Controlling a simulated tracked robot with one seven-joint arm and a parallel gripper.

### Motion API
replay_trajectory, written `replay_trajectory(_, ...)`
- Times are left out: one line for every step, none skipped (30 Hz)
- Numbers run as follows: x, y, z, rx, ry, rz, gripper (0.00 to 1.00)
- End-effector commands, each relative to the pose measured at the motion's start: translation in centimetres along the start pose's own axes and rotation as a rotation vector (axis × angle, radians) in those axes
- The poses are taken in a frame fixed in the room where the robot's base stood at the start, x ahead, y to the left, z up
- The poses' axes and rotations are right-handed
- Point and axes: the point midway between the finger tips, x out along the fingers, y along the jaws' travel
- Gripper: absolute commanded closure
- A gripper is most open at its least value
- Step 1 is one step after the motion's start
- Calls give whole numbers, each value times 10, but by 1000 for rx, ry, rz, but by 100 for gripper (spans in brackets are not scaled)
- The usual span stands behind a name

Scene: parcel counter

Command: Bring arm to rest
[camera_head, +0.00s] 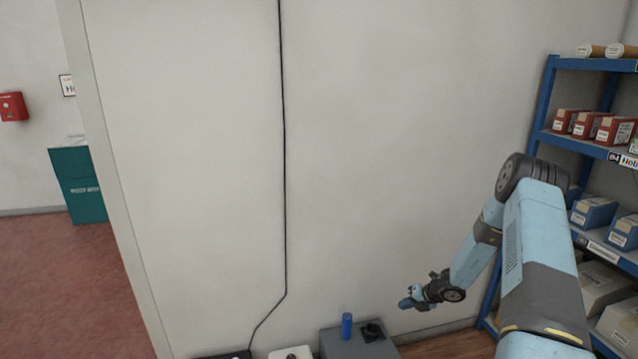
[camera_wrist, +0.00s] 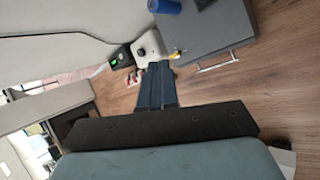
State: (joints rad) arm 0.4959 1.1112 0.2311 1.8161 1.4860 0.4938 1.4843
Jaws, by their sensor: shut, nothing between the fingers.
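My arm, light blue with dark joints, rises at the lower right of the head view and bends down and to the left. My gripper (camera_head: 405,303) is at its end, in front of the wall and apart from the things below. In the wrist view my gripper (camera_wrist: 158,66) shows two dark fingers side by side, shut with nothing between them. They point toward the floor and the small devices by the wall.
A grey cabinet (camera_head: 339,349) with a blue cylinder (camera_head: 347,325) on top stands below left of my gripper. A blue shelf rack (camera_head: 543,96) with boxes stands at right, close to my arm. A black cable (camera_head: 284,170) runs down the wall. Wooden floor (camera_wrist: 235,85) is open below.

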Motion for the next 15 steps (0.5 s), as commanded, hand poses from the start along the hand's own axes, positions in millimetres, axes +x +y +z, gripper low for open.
replay_trajectory(-14, 15, 9, -75, 1, 0, 100)
replay_trajectory(-21, 23, 12, -119, 3, 2, 100)
replay_trajectory(-30, 34, 17, -180, 7, 4, 100)
replay_trajectory(-38, 43, 20, -226, 9, 5, 100)
replay_trajectory(-44, 52, 23, -271, 12, 6, 100)
replay_trajectory(-53, 63, 26, -332, 17, 7, 100)
replay_trajectory(-61, 71, 28, -376, 20, 7, 100)
replay_trajectory(-68, 79, 31, -421, 23, 7, 100)
replay_trajectory(-78, 90, 33, -480, 27, 8, 100)
replay_trajectory(-85, 98, 34, -524, 31, 9, 100)
replay_trajectory(-92, 106, 35, -569, 35, 9, 100)
replay_trajectory(-102, 117, 37, -627, 39, 8, 100)
replay_trajectory(-109, 125, 38, -671, 43, 8, 100)
replay_trajectory(-116, 133, 38, -715, 48, 9, 100)
replay_trajectory(-125, 144, 39, -773, 53, 10, 100)
